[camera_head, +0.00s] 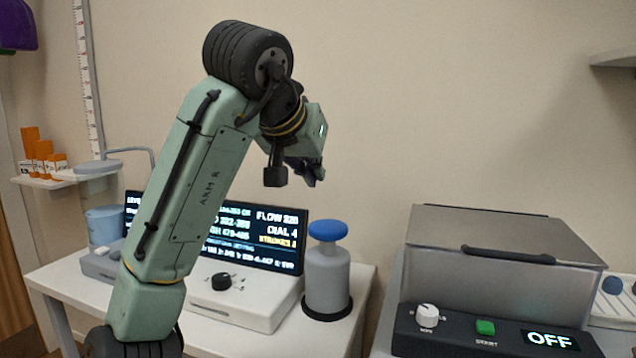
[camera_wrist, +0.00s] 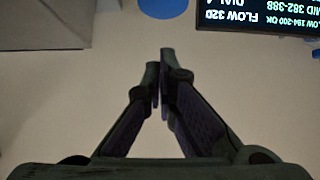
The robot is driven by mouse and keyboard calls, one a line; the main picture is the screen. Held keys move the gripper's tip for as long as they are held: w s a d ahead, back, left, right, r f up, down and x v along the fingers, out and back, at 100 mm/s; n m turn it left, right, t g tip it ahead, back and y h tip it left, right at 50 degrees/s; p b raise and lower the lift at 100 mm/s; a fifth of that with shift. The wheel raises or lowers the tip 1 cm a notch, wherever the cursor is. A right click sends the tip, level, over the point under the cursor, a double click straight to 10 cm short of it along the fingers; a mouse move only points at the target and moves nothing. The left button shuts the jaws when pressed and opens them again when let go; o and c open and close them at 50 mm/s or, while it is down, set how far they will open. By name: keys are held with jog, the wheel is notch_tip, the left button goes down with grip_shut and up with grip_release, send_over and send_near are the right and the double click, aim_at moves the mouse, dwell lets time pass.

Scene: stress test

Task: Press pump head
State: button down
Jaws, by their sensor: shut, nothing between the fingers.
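The pump bottle (camera_head: 328,280) is grey and stands upright on a dark round base near the white table's right end. Its round blue pump head (camera_head: 328,231) sits on top, raised above the bottle's shoulder. The blue pump head (camera_wrist: 163,7) also shows at the top edge of the wrist view, partly cut off. My gripper (camera_head: 310,176) is above and slightly left of the pump head in the head view, clear of it. In the wrist view my gripper (camera_wrist: 159,70) has its fingers shut with nothing between them.
A display (camera_head: 270,235) reading FLOW 320 and DIAL 4 stands left of the bottle, behind a white unit with a black dial (camera_head: 222,281). A grey lidded machine (camera_head: 500,240) marked OFF is at the right. The wall above the bottle is bare.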

send_over(328, 228)
notch_tip(328, 228, down, 6)
jog(key=shift+a+r+p, duration=0.1)
jog(key=shift+a+p, duration=0.05)
jog(key=shift+p, duration=0.25)
notch_tip(328, 228, down, 2)
jog(key=shift+f, duration=0.8)
notch_tip(328, 228, down, 4)
jog(key=shift+r+b, duration=0.1)
jog(key=shift+b, duration=0.85)
jog(key=shift+r, duration=0.1)
